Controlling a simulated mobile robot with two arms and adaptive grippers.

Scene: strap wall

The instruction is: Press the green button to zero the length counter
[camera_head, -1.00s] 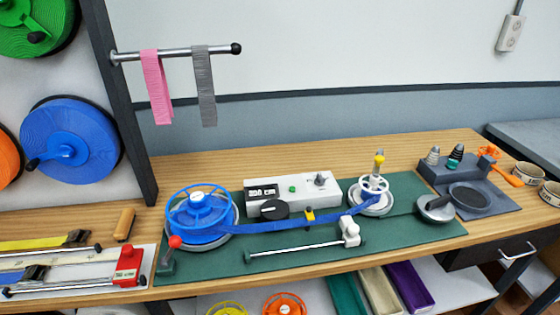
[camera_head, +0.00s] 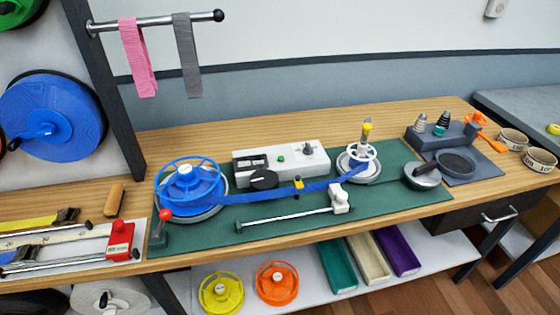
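The green button (camera_head: 281,158) is a small round knob on the sloped front of the white counter box (camera_head: 306,163). The box stands at the back of the green mat (camera_head: 398,200) on the wooden bench. A dark display window (camera_head: 250,162) is on the box's left part; its digits are too small to read. A grey knob (camera_head: 308,148) is on the right of the box. A black round knob (camera_head: 264,179) sits at its front. Neither of my grippers shows in the head view, and nothing covers the button.
A blue strap (camera_head: 270,194) runs from the blue reel (camera_head: 187,186) past the box's front to the white spool (camera_head: 361,157). A metal rod (camera_head: 285,216) lies in front. A red-knobbed lever (camera_head: 165,216) stands at left. Bare bench lies behind the box.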

